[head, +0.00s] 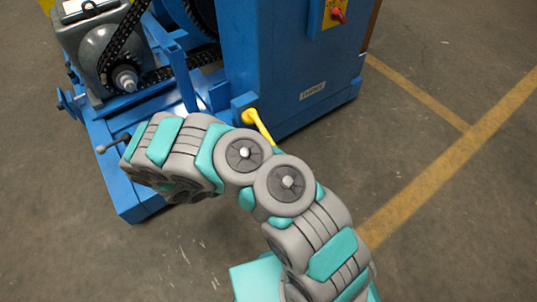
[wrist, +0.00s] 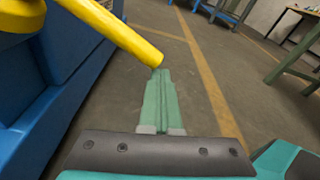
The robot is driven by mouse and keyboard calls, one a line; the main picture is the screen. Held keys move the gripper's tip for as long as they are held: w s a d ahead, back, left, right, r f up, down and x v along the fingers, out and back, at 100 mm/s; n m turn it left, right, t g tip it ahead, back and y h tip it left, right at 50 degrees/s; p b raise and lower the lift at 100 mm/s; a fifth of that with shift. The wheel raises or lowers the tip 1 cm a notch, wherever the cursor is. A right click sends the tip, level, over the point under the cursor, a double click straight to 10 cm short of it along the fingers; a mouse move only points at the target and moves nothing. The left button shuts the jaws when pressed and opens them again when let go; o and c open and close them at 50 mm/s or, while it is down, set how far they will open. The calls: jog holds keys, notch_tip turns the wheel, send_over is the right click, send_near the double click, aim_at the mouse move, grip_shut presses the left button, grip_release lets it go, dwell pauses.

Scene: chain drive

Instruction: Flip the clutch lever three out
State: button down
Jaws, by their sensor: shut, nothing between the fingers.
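The yellow lever (head: 258,125) sticks out from a block low on the blue machine, and I take it for the clutch lever. It slants down to the right. In the wrist view the yellow lever (wrist: 115,32) runs from its thick hub at the upper left to a rounded end just by my fingertips. My gripper (wrist: 158,75) is shut, its green fingers together with nothing between them. The fingertips are at or very near the lever's end; I cannot tell whether they touch. In the head view my own arm hides the fingers.
The blue cabinet (head: 285,75) carries a red knob (head: 338,15) on a yellow plate. A black chain (head: 120,35) and grey housing stand at the left, with a small ball-ended handle (head: 112,143) below. Open floor with yellow lines lies to the right.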

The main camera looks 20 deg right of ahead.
jog(key=shift+s+r, duration=0.15)
jog(key=shift+r, duration=0.65)
jog(key=shift+p, duration=0.3)
jog(key=shift+r, duration=0.1)
